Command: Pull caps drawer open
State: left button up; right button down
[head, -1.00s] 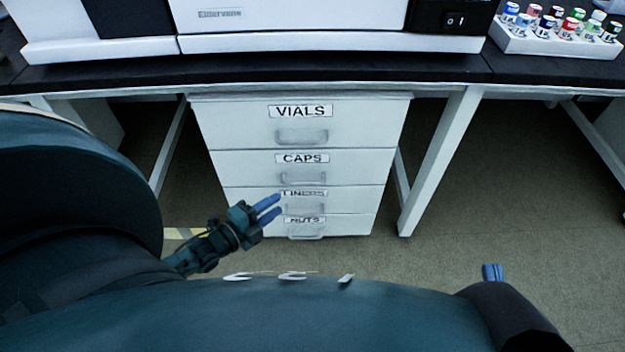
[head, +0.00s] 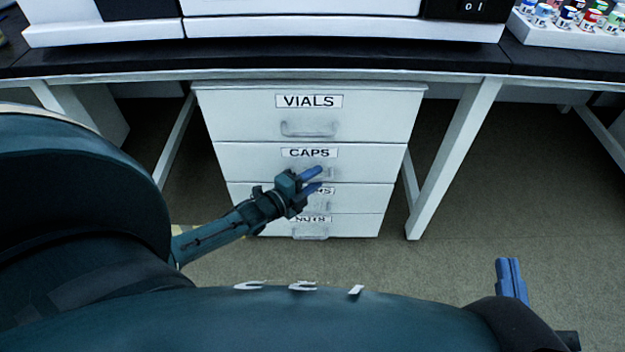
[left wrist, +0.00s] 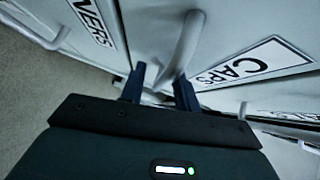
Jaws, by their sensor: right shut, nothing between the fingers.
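The caps drawer (head: 240,162) is the second from the top in a white drawer unit and looks closed. Its label reads CAPS, and its pale bar handle (head: 331,172) is partly hidden by my left gripper (head: 317,179). That gripper is open, its two blue fingers apart at the handle. In the left wrist view the handle (left wrist: 187,45) runs down between the spread fingertips of the left gripper (left wrist: 160,80), with the CAPS label (left wrist: 250,65) to the right. I cannot tell whether a finger touches the handle. My right gripper (head: 510,280) is shut and empty, low at the right.
A dark bench top (head: 330,62) overhangs the unit. A white bench leg (head: 455,160) stands at right. The floor in front is clear.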

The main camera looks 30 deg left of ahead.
pick_arm(q)
jog(key=shift+c, duration=0.5)
grip_shut()
